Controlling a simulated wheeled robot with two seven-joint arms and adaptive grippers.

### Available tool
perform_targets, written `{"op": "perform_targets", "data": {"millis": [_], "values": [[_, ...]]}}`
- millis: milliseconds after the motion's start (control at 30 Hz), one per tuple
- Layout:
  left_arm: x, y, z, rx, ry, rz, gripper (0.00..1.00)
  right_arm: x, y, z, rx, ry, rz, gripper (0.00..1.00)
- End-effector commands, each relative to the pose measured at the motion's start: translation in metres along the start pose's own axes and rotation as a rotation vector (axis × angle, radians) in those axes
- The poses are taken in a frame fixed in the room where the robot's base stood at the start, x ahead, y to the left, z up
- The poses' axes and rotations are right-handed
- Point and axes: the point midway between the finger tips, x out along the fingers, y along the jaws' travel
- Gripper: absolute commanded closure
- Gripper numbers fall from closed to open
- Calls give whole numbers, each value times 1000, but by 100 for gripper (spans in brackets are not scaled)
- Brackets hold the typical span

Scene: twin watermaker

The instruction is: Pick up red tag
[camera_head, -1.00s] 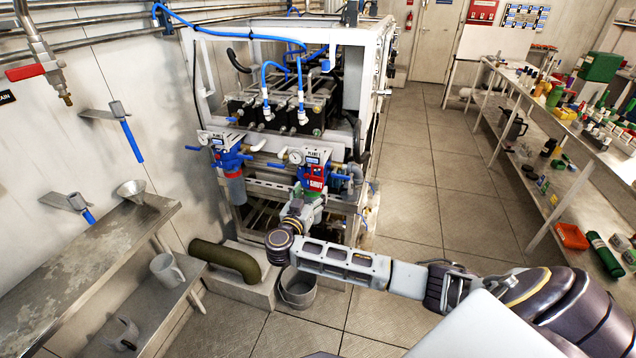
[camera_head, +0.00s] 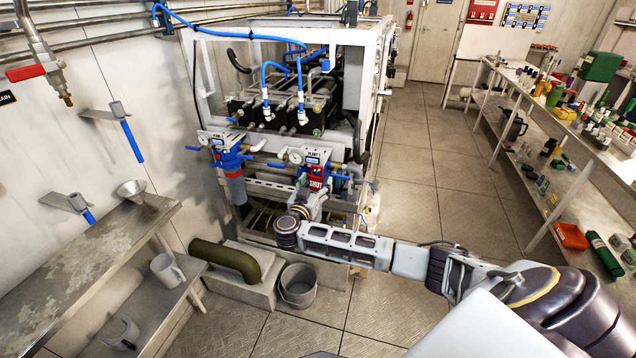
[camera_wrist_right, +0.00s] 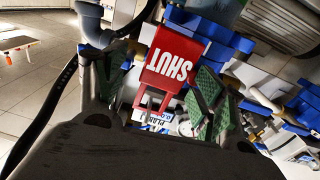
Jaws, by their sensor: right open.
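The red tag (camera_head: 317,174) with white SHUT lettering hangs at the right-hand blue valve assembly on the front of the machine. In the right wrist view the tag (camera_wrist_right: 174,62) appears upside down, with an open red frame at its lower end. My right gripper (camera_wrist_right: 158,92) is open, its green-padded fingers on either side of the tag's lower part. No grip on the tag shows. In the head view my right gripper (camera_head: 311,198) is just below the tag, its fingertips hard to make out. My left gripper is not in view.
Blue valve parts and hoses crowd the tag. A second blue valve assembly (camera_head: 228,158) is to the left. A grey bucket (camera_head: 298,288) and a curved green pipe (camera_head: 225,258) are below. A bench (camera_head: 70,262) stands left, and open floor lies right.

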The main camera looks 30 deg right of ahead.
Motion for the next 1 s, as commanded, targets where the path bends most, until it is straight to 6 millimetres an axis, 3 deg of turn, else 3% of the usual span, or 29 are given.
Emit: {"op": "perform_targets", "data": {"millis": [467, 800, 1000], "values": [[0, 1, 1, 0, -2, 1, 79, 1, 0, 0, 0, -1, 0, 30], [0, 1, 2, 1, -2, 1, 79, 1, 0, 0, 0, -1, 0, 72], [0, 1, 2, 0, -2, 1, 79, 1, 0, 0, 0, -1, 0, 72]]}}
